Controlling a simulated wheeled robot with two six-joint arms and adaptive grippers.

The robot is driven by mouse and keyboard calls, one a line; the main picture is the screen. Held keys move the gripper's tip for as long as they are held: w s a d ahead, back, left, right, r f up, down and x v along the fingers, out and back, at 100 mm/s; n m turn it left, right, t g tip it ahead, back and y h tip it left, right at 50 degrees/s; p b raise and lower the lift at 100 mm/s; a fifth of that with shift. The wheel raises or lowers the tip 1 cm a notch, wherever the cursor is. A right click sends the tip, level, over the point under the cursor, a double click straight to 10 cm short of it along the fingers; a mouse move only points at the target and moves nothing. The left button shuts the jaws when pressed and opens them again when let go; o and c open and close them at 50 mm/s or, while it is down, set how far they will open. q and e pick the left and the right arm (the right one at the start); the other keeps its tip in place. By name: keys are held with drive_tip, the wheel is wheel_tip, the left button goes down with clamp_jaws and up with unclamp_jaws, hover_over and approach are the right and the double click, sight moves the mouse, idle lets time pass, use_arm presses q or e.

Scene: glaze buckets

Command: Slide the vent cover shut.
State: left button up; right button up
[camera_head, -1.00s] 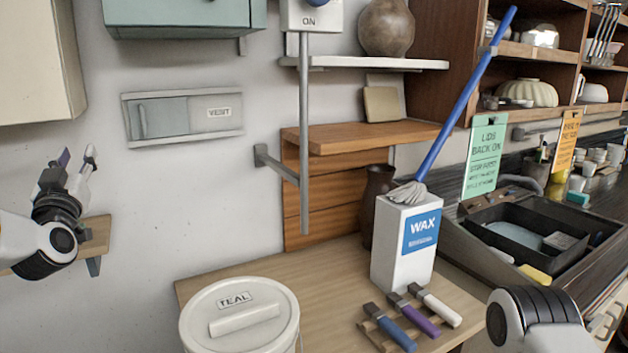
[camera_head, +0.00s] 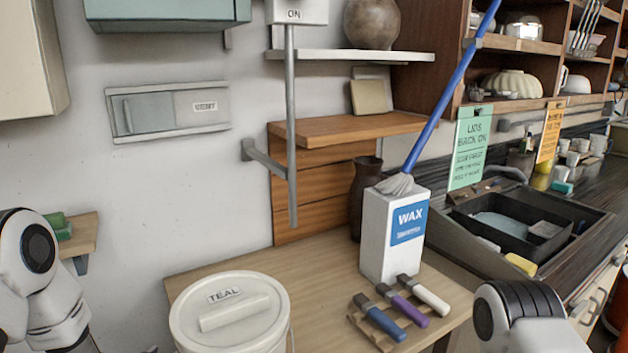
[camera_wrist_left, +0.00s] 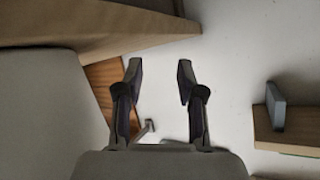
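The vent (camera_head: 168,109) is a pale grey framed panel on the wall at the upper left of the head view. Its grey-green cover (camera_head: 155,112) fills the left part of the frame and has an upright handle (camera_head: 127,115) near its left end. A VENT label (camera_head: 205,106) is on the right part. My left gripper (camera_wrist_left: 158,68) is open and empty in the left wrist view, its two dark fingers apart. My right gripper is out of view.
A small wooden wall shelf (camera_head: 85,236) with green blocks (camera_head: 60,228) is below the vent. An upright grey rod (camera_head: 291,130) and bracket stand right of it. A TEAL bucket (camera_head: 232,312) and WAX box (camera_head: 391,240) occupy the table. The wall around the vent is clear.

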use_arm(q)
drive_tip(key=s+d+f+g+h, duration=0.1)
drive_tip(key=s+d+f+g, duration=0.3)
drive_tip(key=s+f, duration=0.75)
drive_tip(key=s+d+f+n+g, duration=0.1)
drive_tip(key=s+f+g, duration=0.2)
drive_tip(key=s, duration=0.8)
drive_tip(key=s+d+f+n+g, duration=0.1)
drive_tip(key=s+g, duration=0.4)
drive_tip(key=s, duration=0.7)
wheel_tip(320, 180, down, 3)
drive_tip(key=shift+s+d+r+g+h, duration=0.2)
drive_tip(key=shift+s+d+g+h, duration=0.15)
drive_tip(key=shift+d, duration=0.45)
drive_tip(key=shift+w, duration=0.2)
